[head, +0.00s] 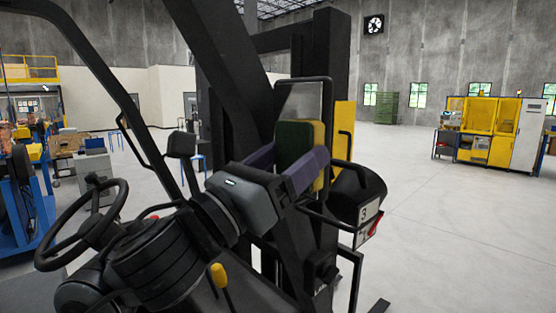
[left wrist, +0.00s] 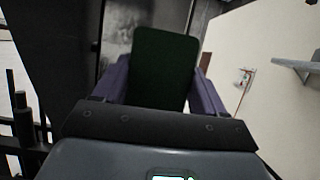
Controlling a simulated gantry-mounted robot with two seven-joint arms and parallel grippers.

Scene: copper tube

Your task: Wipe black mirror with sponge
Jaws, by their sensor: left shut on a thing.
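The sponge, with a dark green face (head: 293,143) and a yellow side, stands upright between the purple fingers of my left gripper (head: 298,155). The left gripper is shut on it. In the left wrist view the sponge (left wrist: 165,65) fills the space between both fingers (left wrist: 160,85). A black-framed panel with a grey surface, seemingly the mirror (head: 303,100), is directly behind and above the sponge. The sponge hides its lower part. I cannot tell whether sponge and mirror touch. My right gripper is not in view.
A dark forklift mast (head: 325,50) rises close behind the mirror. A steering wheel (head: 82,222) is at left and a small black mirror-like part (head: 181,144) stands left of the gripper. A black lamp-like cylinder (head: 357,195) sits right of it. Open floor (head: 450,235) lies right.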

